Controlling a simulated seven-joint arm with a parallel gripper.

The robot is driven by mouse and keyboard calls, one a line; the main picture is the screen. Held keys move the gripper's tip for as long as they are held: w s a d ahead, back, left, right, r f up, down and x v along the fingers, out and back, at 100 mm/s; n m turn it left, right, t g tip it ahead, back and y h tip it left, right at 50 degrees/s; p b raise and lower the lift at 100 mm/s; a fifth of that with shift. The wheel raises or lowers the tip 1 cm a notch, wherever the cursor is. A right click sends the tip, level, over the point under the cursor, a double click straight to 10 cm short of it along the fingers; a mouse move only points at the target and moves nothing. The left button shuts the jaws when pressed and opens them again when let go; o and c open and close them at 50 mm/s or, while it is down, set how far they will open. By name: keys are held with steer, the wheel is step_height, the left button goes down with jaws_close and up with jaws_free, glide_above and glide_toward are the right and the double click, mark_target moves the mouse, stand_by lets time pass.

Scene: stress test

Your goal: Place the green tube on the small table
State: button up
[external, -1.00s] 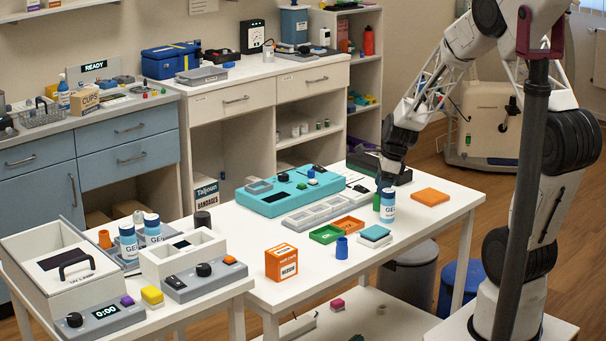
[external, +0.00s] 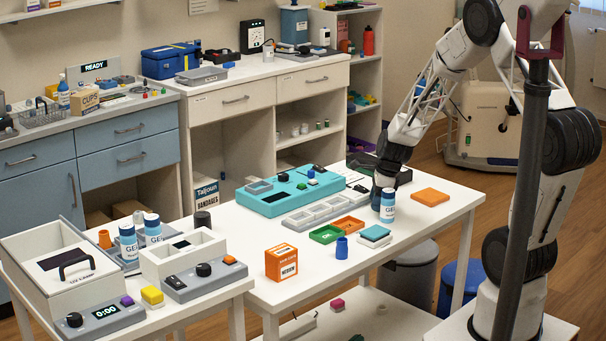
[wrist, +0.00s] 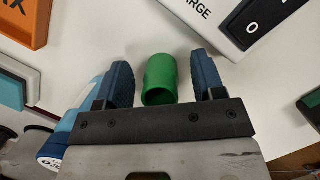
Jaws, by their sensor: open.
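The green tube (wrist: 160,78) stands or lies between my fingers in the wrist view, its open round end towards the camera. My gripper (wrist: 163,70) is open, with one blue finger on each side of the tube and a small gap on both sides. In the external view my gripper (external: 381,187) is low over the long white table (external: 330,283), behind a GEL bottle, and the tube is hidden there. A smaller white table (external: 200,312) stands at the lower left, carrying several devices.
The GEL bottle (external: 388,206) stands right beside my gripper; a blue and white bottle also shows by the left finger in the wrist view (wrist: 52,155). An orange pad (external: 430,196), green tray (external: 325,234) and blue tube (external: 342,248) are nearby. The table's right front is clear.

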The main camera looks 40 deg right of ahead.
steer(key=shift+c, duration=0.3)
steer(key=c, duration=1)
steer(key=shift+o, duration=0.2)
step_height(320, 180, up, 10)
steer(key=shift+w, duration=0.1)
stand_by(0.8)
